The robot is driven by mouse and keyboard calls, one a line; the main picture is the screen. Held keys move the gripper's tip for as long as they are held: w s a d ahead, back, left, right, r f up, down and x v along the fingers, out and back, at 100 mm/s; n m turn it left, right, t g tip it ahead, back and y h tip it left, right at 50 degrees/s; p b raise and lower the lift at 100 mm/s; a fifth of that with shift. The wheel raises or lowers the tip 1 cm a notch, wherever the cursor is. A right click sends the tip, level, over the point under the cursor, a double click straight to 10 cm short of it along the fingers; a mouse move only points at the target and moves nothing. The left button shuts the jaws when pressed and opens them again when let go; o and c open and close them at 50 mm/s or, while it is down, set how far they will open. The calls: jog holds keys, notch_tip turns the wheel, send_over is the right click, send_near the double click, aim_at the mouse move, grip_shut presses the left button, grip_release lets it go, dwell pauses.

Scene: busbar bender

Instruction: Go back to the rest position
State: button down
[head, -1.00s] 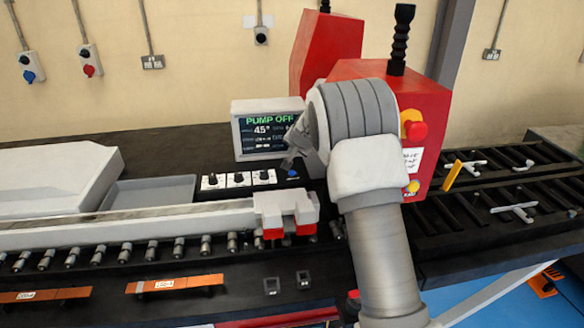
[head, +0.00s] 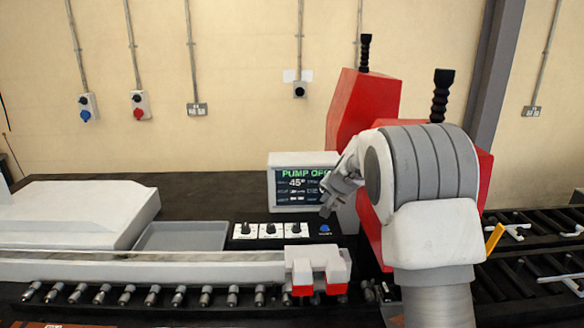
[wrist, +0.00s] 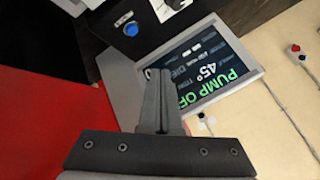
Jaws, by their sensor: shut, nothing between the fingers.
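My gripper (head: 329,205) is shut and empty, held in the air in front of the display in the head view. Its closed fingers (wrist: 158,100) point toward the display and blue button in the wrist view. The display (head: 305,189) reads PUMP OFF and 45°, and it also shows in the wrist view (wrist: 215,75). The blue button (head: 325,229) sits below the display, just under the fingertips in the picture; it also shows in the wrist view (wrist: 131,29). I cannot tell the gap between fingertips and panel.
Three dials (head: 270,230) line the panel left of the button. The red machine body (head: 360,120) stands behind my arm. A grey tray (head: 180,237) lies at left. The air above the bench at left is clear.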

jog(key=s+a+r+n+g, duration=0.15)
jog(key=s+r, duration=0.45)
jog(key=s, duration=0.6)
jog(key=s+r+n, duration=0.3)
jog(key=s+r, duration=0.2)
jog(key=s, duration=0.7)
jog(key=s+d+f+n+g, duration=0.1)
jog(key=s+f, duration=0.1)
jog(key=s, duration=0.9)
jog(key=s+d+f+n+g+h+b, duration=0.1)
jog(key=s+f, duration=0.1)
jog(key=s, duration=0.9)
jog(key=shift+s+d+f, duration=0.15)
jog(key=shift+s, duration=0.15)
jog(key=shift+n, duration=0.25)
